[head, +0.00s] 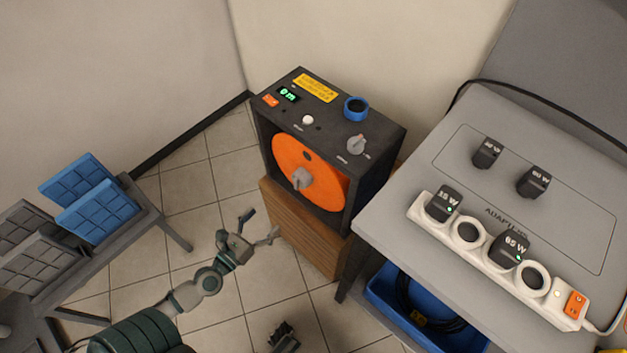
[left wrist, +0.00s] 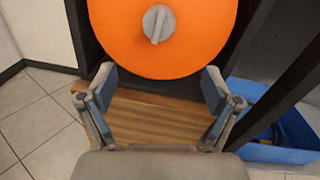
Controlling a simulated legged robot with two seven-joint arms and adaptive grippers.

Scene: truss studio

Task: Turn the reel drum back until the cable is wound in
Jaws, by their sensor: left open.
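The orange reel drum (head: 325,188) stands upright in a dark box, with a grey knob (head: 302,179) at its centre. In the left wrist view the drum (left wrist: 110,40) and its knob (left wrist: 158,24) are straight ahead, above my fingers. My left gripper (head: 262,223) is open and empty, in front of and below the drum, apart from it. Its two fingers (left wrist: 160,88) are spread wide in the left wrist view. A dark gripper part, seemingly my right gripper (head: 284,338), shows at the bottom edge. I see no cable on the drum's face.
The reel box (head: 358,118) has a green display, a lever and a blue ring on top, and rests on a wooden cabinet (head: 300,232). A grey table (head: 400,228) with adapters stands right, above a blue bin (head: 385,305) holding black cable. A panel rack (head: 150,215) stands left.

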